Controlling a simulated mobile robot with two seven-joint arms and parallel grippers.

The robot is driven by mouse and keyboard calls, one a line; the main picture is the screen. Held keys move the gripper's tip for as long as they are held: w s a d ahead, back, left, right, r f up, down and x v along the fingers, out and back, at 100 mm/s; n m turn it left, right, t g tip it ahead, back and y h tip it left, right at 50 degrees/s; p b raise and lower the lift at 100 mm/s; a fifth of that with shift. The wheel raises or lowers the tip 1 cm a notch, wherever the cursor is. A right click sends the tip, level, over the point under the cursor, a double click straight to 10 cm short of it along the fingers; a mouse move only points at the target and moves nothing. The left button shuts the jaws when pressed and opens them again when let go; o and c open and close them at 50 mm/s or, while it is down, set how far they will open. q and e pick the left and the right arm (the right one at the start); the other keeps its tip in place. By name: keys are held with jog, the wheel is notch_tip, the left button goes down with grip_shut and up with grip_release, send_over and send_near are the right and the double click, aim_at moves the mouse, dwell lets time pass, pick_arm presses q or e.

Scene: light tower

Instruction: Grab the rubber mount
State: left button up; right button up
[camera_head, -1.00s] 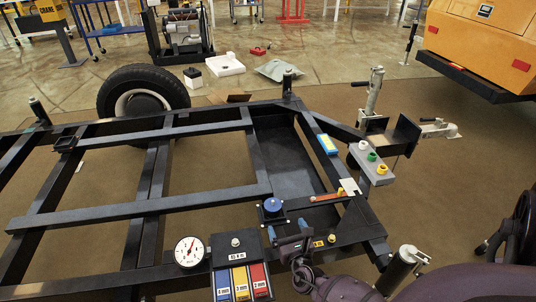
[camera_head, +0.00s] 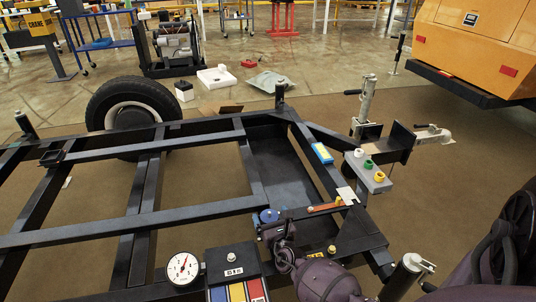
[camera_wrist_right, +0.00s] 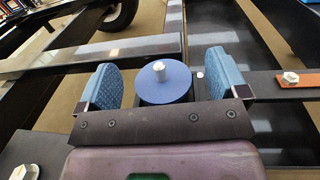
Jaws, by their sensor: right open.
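The rubber mount, a round blue disc (camera_head: 268,215) with a bolt in its centre, sits on the black trailer frame and is partly hidden behind my right gripper in the head view. It also shows in the right wrist view (camera_wrist_right: 158,84), on a dark base. My right gripper (camera_head: 273,227) is open. In the right wrist view its two blue fingertip pads (camera_wrist_right: 165,88) stand on either side of the disc, with gaps visible. My left gripper is not in view.
A pressure gauge (camera_head: 183,269) and a box with coloured labels (camera_head: 232,262) stand at the near side. An orange bar (camera_head: 325,207) lies right of the mount. A grey block with coloured rings (camera_head: 368,172) is further right.

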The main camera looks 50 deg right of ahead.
aim_at(269, 213)
jog(key=shift+w+d, duration=0.15)
jog(key=shift+w, duration=0.05)
jog(key=c, duration=1.1)
jog(key=r+p, duration=0.1)
jog(key=r, duration=0.1)
jog(key=r+p, duration=0.1)
jog(key=r, duration=0.2)
jog(key=r+p, duration=0.1)
jog(key=r, duration=0.1)
jog(key=shift+w+r, duration=0.25)
jog(key=shift+w, duration=0.05)
pick_arm(q)
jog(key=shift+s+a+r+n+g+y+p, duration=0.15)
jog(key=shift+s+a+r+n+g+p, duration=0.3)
jog(key=shift+p, duration=1.4)
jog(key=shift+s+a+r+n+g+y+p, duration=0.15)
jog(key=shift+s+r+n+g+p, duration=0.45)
jog(key=shift+p, duration=1.2)
pick_arm(e)
notch_tip(269, 213, up, 13)
jog(key=shift+s, duration=0.3)
